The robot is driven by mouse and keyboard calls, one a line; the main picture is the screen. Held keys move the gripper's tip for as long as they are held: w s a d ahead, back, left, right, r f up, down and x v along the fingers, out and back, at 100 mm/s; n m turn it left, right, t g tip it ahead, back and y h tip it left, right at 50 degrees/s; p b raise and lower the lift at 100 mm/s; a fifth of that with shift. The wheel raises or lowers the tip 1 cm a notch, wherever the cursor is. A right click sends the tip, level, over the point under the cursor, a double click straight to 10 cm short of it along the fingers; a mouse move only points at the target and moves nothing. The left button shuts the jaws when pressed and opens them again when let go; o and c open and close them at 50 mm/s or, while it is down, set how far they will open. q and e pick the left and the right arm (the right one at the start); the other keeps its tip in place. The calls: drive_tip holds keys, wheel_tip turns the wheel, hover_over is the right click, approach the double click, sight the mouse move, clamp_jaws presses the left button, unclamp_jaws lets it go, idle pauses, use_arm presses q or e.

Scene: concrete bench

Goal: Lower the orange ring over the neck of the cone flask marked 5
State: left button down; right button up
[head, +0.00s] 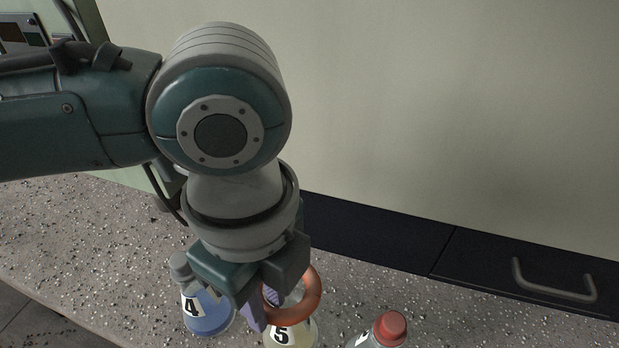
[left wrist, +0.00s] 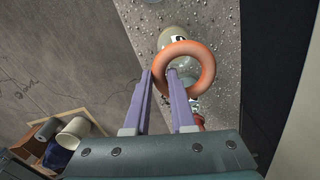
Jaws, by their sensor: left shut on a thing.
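My left gripper (head: 258,312) points down and its purple fingers are shut on one side of the orange ring (head: 313,292). In the left wrist view one finger of the gripper (left wrist: 161,72) passes inside the orange ring (left wrist: 207,66) and the other stays outside. The cone flask marked 5 (head: 293,333) stands upright on the bench, with pale yellowish contents. The ring overlaps the flask's upper part in both views. I cannot tell whether the ring is around the neck or above it. The fingers and ring partly hide the flask.
A flask marked 4 with blue contents (head: 207,316) stands close on the left, with a grey stopper. A red-capped flask (head: 390,329) stands at the right. A dark drawer front with a handle (head: 553,287) lies behind. Speckled bench (head: 80,250) is clear at the left.

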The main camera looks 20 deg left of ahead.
use_arm(q)
drive_tip(key=shift+f, duration=0.5)
use_arm(e)
drive_tip(key=shift+a+f, duration=0.1)
drive_tip(key=shift+f, duration=0.5)
use_arm(q)
drive_tip(key=shift+r, duration=0.1)
use_arm(e)
drive_tip(key=shift+r, duration=0.3)
use_arm(q)
drive_tip(key=shift+p, duration=0.55)
use_arm(e)
drive_tip(key=shift+r, duration=0.5)
use_arm(q)
drive_tip(key=shift+f+b, duration=0.4)
drive_tip(key=shift+f, duration=0.25)
use_arm(e)
drive_tip(key=shift+f, duration=0.4)
use_arm(q)
drive_tip(key=c, duration=0.7)
unclamp_jaws()
drive_tip(key=shift+a, duration=0.1)
use_arm(e)
drive_tip(key=shift+a, duration=0.1)
use_arm(q)
drive_tip(key=shift+a+f, duration=0.1)
